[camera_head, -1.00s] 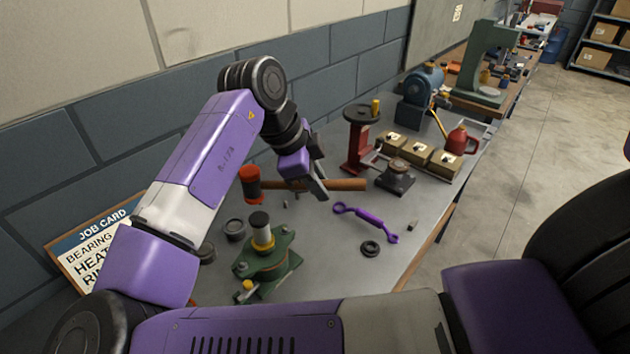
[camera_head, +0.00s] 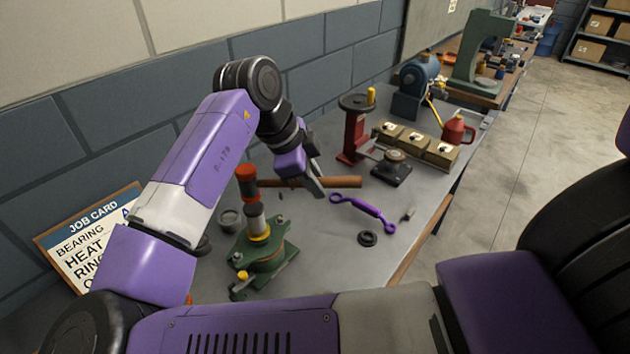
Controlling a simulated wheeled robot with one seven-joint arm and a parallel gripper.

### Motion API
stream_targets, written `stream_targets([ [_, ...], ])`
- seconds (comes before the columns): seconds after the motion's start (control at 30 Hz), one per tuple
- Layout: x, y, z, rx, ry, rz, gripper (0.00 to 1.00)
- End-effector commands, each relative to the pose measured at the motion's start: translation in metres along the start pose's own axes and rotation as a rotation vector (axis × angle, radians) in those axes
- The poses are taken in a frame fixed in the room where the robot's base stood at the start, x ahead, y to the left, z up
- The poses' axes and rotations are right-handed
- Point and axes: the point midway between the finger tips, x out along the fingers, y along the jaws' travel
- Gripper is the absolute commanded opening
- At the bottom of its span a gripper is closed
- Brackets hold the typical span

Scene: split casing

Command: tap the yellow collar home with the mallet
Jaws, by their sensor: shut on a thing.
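My gripper (camera_head: 314,180) is shut on the handle of the mallet (camera_head: 338,182). The handle lies roughly level, and the red-and-black mallet head (camera_head: 246,173) is at its left end. The head is directly above a grey upright post (camera_head: 256,216) in the picture and overlaps its top. I cannot tell whether it touches the post. The yellow collar (camera_head: 260,238) sits around the lower part of the post, on the green casing (camera_head: 266,258). How far the collar is seated is too small to tell.
A grey cup-like ring (camera_head: 230,220) stands left of the casing. A purple wrench (camera_head: 363,210) and a black ring (camera_head: 367,239) lie to the right. A red stand (camera_head: 355,135), boxes (camera_head: 414,143) and a red oil can (camera_head: 457,130) are farther back. The wall is close behind.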

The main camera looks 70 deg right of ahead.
Motion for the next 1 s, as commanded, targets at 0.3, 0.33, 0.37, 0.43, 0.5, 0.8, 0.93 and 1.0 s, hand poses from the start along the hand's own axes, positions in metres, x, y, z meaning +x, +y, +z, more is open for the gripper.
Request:
stream_targets([
  [0.3,0.002,0.000,0.001,0.001,-0.001,-0.002,0.00],
  [0.33,0.004,0.001,0.002,0.001,-0.001,-0.002,0.00],
  [0.37,0.007,0.001,0.003,0.001,0.000,-0.002,0.00],
  [0.43,0.016,0.003,0.007,0.001,0.000,-0.002,0.00],
  [0.5,0.026,0.005,0.011,0.001,0.001,-0.003,0.00],
  [0.8,0.031,0.007,0.013,0.000,-0.001,0.000,0.00],
  [0.93,0.031,0.007,0.013,0.000,0.000,0.000,0.00],
  [1.0,0.029,0.006,0.013,0.000,0.000,-0.001,0.00],
])
